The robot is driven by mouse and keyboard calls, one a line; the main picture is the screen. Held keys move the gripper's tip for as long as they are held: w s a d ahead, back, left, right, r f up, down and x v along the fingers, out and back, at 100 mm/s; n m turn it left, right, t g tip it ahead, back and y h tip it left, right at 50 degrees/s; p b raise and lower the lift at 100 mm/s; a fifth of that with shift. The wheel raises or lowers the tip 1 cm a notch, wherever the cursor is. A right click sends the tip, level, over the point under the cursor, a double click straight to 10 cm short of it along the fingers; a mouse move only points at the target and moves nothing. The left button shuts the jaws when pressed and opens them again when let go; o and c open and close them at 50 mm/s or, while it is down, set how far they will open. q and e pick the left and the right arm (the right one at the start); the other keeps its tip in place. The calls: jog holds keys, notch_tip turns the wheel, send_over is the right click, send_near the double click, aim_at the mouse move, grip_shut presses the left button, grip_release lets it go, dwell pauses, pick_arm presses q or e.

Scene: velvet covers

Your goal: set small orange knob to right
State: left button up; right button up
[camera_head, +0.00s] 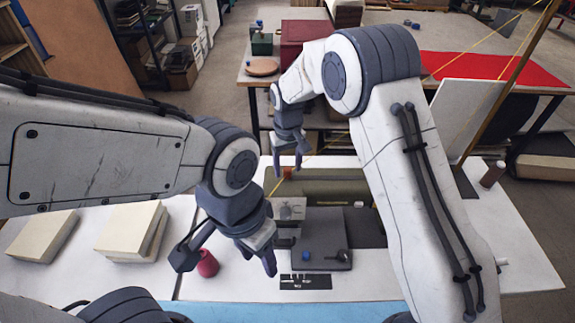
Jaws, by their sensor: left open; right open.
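A small orange-red spot (287,173), possibly the orange knob, shows at the back edge of the work area, between the fingertips of my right gripper (288,168). Its setting is too small to read. My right gripper points down with its fingers apart; whether it touches the spot I cannot tell. My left gripper (258,258) is lower, open and empty, left of a dark grey panel (325,231).
A dark red cup (207,264) stands close left of my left gripper. Cream blocks (131,229) lie on the white table at left. A black strip (305,282) lies in front of the panel.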

jog(key=shift+s+f, duration=0.1)
jog(key=shift+f, duration=0.6)
grip_shut()
jog(key=shift+r, duration=0.1)
dwell(0.9)
